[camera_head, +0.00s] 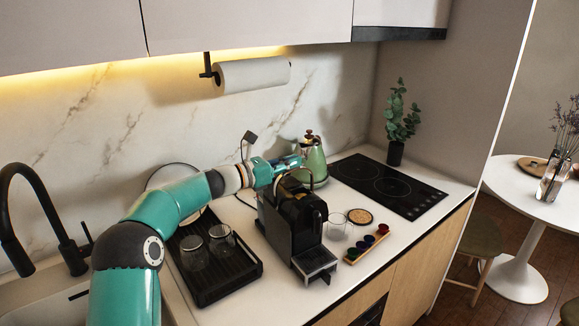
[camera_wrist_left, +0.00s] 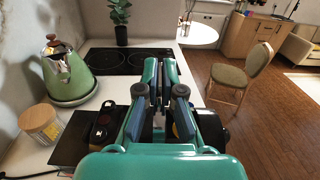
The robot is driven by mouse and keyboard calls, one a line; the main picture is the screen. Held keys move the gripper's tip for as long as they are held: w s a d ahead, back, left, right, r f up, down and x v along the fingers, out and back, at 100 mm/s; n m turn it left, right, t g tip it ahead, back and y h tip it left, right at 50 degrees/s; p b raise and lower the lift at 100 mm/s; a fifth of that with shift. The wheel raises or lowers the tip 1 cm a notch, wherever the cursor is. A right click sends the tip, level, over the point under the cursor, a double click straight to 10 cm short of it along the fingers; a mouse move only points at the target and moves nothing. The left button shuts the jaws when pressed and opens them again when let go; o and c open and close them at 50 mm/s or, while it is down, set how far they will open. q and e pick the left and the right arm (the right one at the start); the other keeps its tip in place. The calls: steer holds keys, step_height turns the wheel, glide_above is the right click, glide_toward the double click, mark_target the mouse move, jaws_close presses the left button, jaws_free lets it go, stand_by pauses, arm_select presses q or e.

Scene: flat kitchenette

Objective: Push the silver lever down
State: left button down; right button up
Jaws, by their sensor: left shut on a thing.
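The black coffee machine (camera_head: 293,227) stands on the white counter. Its lever (camera_head: 311,179) shows as a thin raised arc at the top, partly hidden by my left gripper. My left gripper (camera_head: 297,162) reaches over the top of the machine from the left. In the left wrist view, my left gripper (camera_wrist_left: 165,92) has its fingers close together above the machine (camera_wrist_left: 100,140), shut on the lever, with a small silver part (camera_wrist_left: 158,122) between the fingers. The exact contact is hidden. My right gripper is in neither view.
A green kettle (camera_head: 315,160) stands close behind the machine. A black tray (camera_head: 235,285) with two glasses lies to the left. A glass cup (camera_head: 337,226) and a wooden capsule holder (camera_head: 350,260) stand to the right. A black cooktop (camera_head: 390,185) lies beyond.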

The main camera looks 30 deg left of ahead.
arm_select(q)
steer(key=s+d+m+b, duration=0.1)
steer(key=b, duration=0.2)
steer(key=d+f+m+b, duration=0.1)
steer(key=d+m+b, duration=0.1)
steer(key=b, duration=0.2)
steer(key=s+d+m+b, duration=0.1)
steer(key=d+m+b, duration=0.1)
steer(key=b, duration=0.2)
steer(key=shift+s+f, duration=0.35)
steer(key=shift+s+d+m+b, duration=0.25)
steer(key=shift+d+m+b, duration=0.25)
steer(key=shift+m+b, duration=0.3)
steer(key=c, duration=1.3)
jaws_free()
steer(key=v, duration=1.2)
steer(key=shift+f, duration=0.15)
steer(key=shift+c, duration=0.2)
